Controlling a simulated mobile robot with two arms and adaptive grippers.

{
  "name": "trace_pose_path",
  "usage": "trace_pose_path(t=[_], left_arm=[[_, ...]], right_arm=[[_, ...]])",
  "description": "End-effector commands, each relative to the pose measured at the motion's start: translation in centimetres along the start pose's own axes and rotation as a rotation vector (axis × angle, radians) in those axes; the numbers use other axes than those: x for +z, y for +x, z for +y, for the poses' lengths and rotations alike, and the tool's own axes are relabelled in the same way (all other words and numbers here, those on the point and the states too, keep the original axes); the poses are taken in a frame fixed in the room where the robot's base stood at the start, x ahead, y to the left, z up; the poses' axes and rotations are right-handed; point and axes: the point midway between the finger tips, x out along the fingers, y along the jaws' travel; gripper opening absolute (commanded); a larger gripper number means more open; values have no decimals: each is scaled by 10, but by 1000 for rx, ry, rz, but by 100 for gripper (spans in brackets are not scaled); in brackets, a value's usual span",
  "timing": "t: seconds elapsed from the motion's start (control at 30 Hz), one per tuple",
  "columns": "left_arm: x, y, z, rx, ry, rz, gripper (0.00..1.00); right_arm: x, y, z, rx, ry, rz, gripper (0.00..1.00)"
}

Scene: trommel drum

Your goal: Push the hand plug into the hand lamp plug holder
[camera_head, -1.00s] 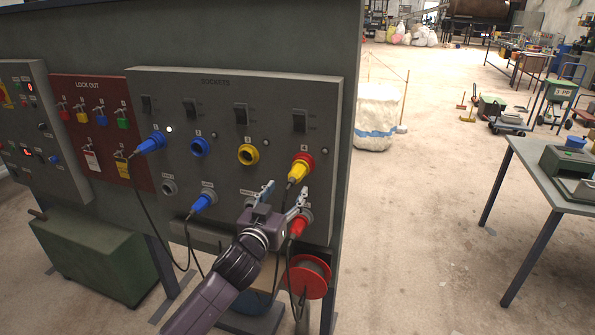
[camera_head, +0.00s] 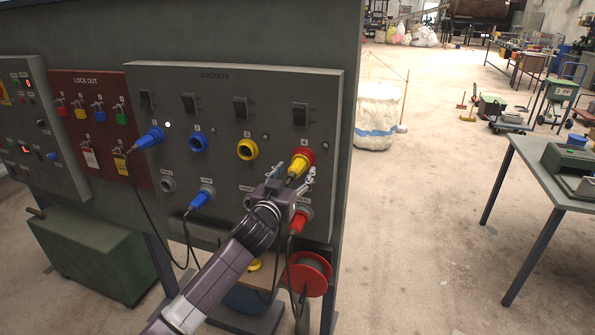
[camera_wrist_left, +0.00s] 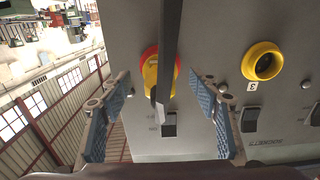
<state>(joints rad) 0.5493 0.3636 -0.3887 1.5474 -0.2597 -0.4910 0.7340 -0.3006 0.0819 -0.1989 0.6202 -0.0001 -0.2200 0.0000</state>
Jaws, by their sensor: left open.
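The socket panel (camera_head: 225,110) faces me. A yellow plug (camera_head: 298,169) sits in the red-rimmed socket 4 (camera_head: 308,155) at its upper right. My left gripper (camera_head: 291,180) is open in front of this plug. In the left wrist view the gripper (camera_wrist_left: 160,112) has one finger on each side of the yellow plug (camera_wrist_left: 150,76), with gaps; its dark cable crosses in front. The lower row has grey plug holders, including an empty one (camera_head: 168,184) at the left. One holder right of centre is partly hidden by my gripper. I cannot tell which holder is the hand lamp one.
A blue plug (camera_head: 150,138) sits in socket 1, another blue plug (camera_head: 202,199) in a lower holder, and a red plug (camera_head: 299,222) at lower right. The blue socket (camera_head: 199,142) and yellow socket (camera_head: 247,149) are empty. Cables hang below, near a red reel (camera_head: 309,276).

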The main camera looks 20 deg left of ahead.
Motion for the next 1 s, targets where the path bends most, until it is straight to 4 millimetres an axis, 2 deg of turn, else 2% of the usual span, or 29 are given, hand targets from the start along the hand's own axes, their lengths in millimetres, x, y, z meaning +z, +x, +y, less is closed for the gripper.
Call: trace_pose_path(t=[0.1, 0.3, 1.0], left_arm=[[0, 12, 0, -1, 1, 2, 56], [-1, 22, 0, 0, -1, 1, 56], [-1, 22, 0, 0, -1, 1, 56]], right_arm=[[0, 5, 0, 0, 0, 0, 40], [0, 7, 0, 0, 0, 0, 40], [0, 5, -4, -4, 0, 1, 40]])
